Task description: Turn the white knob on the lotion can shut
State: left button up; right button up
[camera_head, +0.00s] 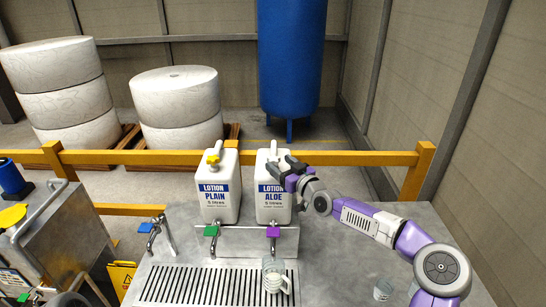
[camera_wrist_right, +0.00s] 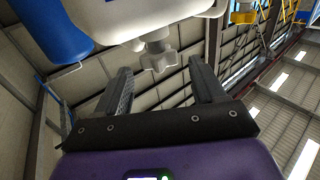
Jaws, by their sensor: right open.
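Two white lotion cans stand side by side: the PLAIN can (camera_head: 219,205) and the ALOE can (camera_head: 273,208). The ALOE can has a white knob (camera_head: 274,153) on top, partly hidden by my right gripper (camera_head: 281,163). The PLAIN can has a yellow knob (camera_head: 213,159). In the right wrist view the pale lobed knob (camera_wrist_right: 159,57) shows between the two open fingers, near their tips, with the white can body (camera_wrist_right: 140,18) beyond. I cannot tell whether the fingers touch the knob. My left gripper is not in view.
Taps with green (camera_head: 211,231) and purple (camera_head: 273,232) handles are below the cans. A glass jug (camera_head: 273,276) stands on the slotted drain under the purple one. A small glass (camera_head: 383,290) is at the right. A yellow rail (camera_head: 350,158) runs behind.

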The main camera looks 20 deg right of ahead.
aim_at(278, 162)
jog(key=shift+p+x, duration=0.4)
jog(key=shift+x, duration=1.8)
jog(key=shift+f, duration=0.1)
jog(key=c, duration=1)
jog(key=shift+o, duration=0.2)
